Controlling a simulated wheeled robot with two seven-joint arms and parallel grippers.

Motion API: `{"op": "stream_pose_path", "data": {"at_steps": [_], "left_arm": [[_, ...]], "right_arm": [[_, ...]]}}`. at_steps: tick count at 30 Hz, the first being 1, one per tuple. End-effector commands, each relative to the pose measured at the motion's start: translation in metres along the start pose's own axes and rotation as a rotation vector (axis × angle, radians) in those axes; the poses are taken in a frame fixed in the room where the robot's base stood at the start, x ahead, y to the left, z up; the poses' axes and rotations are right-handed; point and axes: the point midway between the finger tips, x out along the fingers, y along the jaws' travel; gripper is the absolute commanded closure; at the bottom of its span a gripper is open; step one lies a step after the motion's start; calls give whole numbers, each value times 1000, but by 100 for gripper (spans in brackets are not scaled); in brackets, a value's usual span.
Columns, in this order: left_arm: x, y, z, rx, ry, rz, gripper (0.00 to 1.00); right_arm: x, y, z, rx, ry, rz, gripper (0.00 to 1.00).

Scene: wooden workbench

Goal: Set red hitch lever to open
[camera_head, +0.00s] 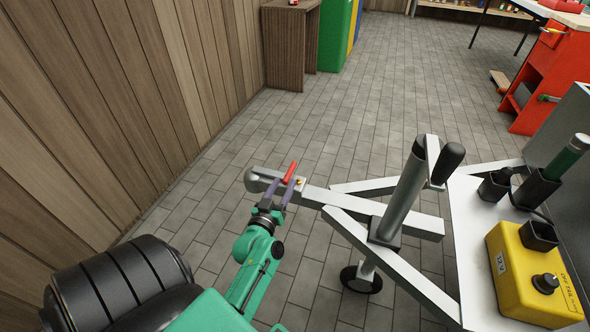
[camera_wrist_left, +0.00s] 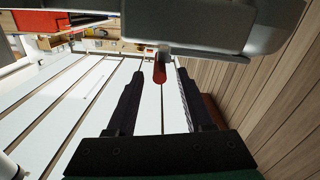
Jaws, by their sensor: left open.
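The red hitch lever (camera_head: 290,173) sits on top of the grey hitch coupler (camera_head: 256,180) at the end of the trailer's drawbar. It points up and slightly away in the head view. In the left wrist view the lever (camera_wrist_left: 160,68) appears between the fingers, near the grey coupler (camera_wrist_left: 215,22). My left gripper (camera_head: 289,188) is open, with its fingers on either side of the lever's lower part. I cannot tell whether a finger touches it. My right gripper is not in either view.
The trailer frame (camera_head: 385,240) has a jack post (camera_head: 402,195) with a black handle and a small wheel. A yellow control box (camera_head: 530,275) stands on the white trailer deck. A wooden wall (camera_head: 90,110) runs along the left. The tiled floor (camera_head: 370,80) beyond the coupler is clear.

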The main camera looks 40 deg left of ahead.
Motion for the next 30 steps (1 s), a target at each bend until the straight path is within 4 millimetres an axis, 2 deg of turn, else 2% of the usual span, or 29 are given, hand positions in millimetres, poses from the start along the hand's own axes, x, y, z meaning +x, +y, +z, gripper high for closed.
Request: {"op": "stream_pose_path", "data": {"at_steps": [3,6,9,18,19,22,23,30], "left_arm": [[33,0,2,-3,4,1,48],[54,0,2,-2,2,1,48],[67,0,2,0,0,0,48],[72,0,1,1,-2,1,48],[72,0,1,1,-2,1,56],[72,0,1,1,-2,1,94],[72,0,1,1,-2,1,100],[72,0,1,1,-2,1,100]], "right_arm": [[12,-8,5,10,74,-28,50],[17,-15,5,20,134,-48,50],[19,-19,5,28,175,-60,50],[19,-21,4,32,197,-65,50],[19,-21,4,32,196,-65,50],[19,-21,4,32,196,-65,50],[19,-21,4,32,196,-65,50],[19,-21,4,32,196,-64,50]]}}
